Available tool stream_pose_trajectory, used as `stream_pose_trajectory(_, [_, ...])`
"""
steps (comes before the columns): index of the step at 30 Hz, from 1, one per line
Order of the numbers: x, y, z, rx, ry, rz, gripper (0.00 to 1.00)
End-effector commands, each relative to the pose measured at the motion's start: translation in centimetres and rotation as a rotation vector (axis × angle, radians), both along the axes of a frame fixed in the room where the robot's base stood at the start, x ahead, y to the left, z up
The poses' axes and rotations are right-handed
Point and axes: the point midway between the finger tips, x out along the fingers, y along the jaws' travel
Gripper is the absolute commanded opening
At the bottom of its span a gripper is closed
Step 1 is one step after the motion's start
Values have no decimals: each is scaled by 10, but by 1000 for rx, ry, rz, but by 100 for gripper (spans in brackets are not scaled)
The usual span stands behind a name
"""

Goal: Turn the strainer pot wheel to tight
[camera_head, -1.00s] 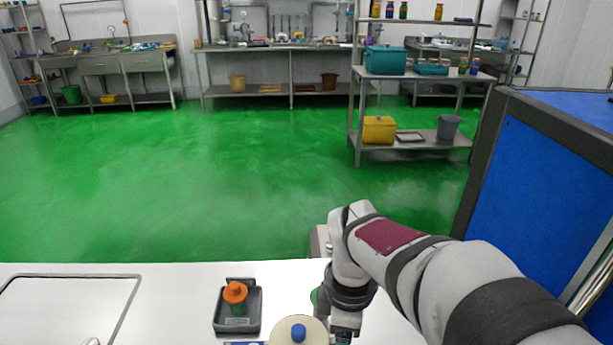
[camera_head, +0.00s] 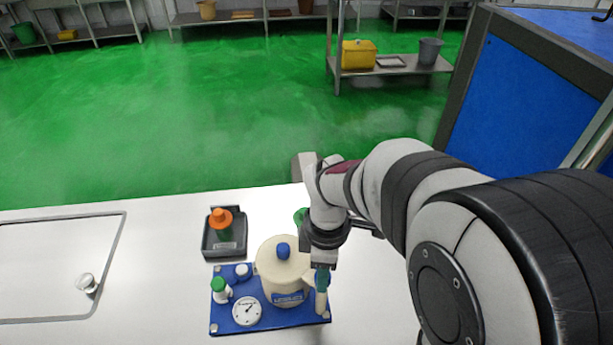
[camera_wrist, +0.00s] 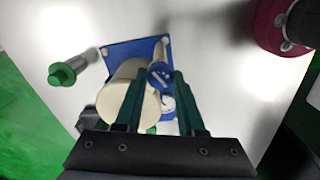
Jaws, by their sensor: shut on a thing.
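The cream strainer pot (camera_head: 283,268) with a blue lid knob stands upright on a blue base plate (camera_head: 268,319). It also shows in the wrist view (camera_wrist: 125,97). My gripper (camera_head: 321,290) points down at the pot's right side. In the wrist view its teal fingers (camera_wrist: 167,76) are shut around the small blue wheel (camera_wrist: 159,75) beside the pot. In the head view the fingers mostly hide the wheel. I cannot read the wheel's setting.
A white round gauge (camera_head: 247,311) and a green-capped bottle (camera_head: 221,290) stand on the plate left of the pot. A dark tray (camera_head: 209,245) holding an orange-topped green bottle (camera_head: 222,222) lies behind. The white table is clear at the front right.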

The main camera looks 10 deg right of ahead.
Motion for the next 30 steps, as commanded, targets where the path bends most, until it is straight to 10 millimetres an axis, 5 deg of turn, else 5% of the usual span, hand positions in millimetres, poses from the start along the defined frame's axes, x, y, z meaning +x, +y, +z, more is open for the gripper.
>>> stream_pose_trajectory(14, [0, 0, 1, 0, 0, -69, 0])
stream_pose_trajectory(30, [0, 0, 1, 1, -1, -534, 0])
